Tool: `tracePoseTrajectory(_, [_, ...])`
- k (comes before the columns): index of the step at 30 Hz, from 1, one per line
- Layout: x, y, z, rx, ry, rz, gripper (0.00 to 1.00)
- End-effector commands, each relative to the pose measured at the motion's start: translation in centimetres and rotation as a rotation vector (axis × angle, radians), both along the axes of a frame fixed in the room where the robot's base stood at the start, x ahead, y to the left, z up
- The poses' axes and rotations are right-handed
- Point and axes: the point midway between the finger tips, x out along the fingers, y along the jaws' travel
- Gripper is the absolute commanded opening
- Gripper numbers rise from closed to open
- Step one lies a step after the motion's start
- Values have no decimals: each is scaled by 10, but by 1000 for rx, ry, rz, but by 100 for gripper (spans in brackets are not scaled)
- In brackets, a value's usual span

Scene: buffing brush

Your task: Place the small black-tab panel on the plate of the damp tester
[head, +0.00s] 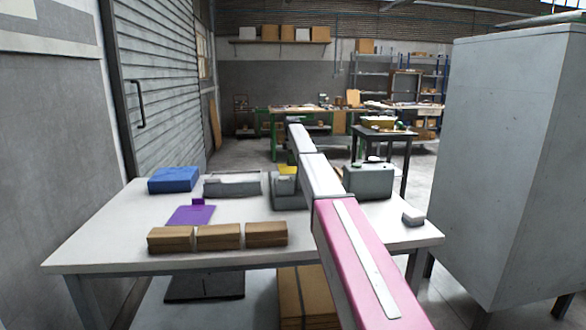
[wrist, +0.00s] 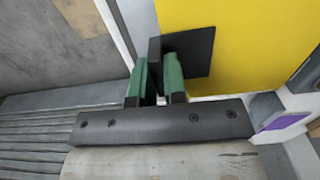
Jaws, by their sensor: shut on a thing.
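In the wrist view my gripper (wrist: 156,88) has green fingertips closed on the black tab (wrist: 190,52) of a yellow panel (wrist: 245,50). The panel fills much of the upper right of that view. In the head view a small patch of yellow (head: 287,170) shows just left of my arm, above a grey device (head: 289,189); my gripper itself is hidden there. Other grey devices are a long one (head: 232,186) to the left and a boxy one (head: 369,182) to the right. I cannot tell which is the damp tester, or whether the panel touches anything.
A purple panel with an upright tab (head: 192,215) lies on the white table (head: 120,235). A blue box (head: 173,180) stands behind it. Several brown blocks (head: 218,237) line the front. A small grey-white block (head: 413,217) is at the right edge. A tall grey cabinet (head: 505,150) stands right.

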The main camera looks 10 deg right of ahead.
Motion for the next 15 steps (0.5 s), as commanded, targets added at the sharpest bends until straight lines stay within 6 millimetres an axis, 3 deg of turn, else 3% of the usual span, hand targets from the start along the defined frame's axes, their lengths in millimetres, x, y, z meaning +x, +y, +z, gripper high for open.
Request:
tracePoseTrajectory(5, [2,-6,-7,0,0,0,0])
tracePoseTrajectory(15, [2,-5,-43,0,0,0,0])
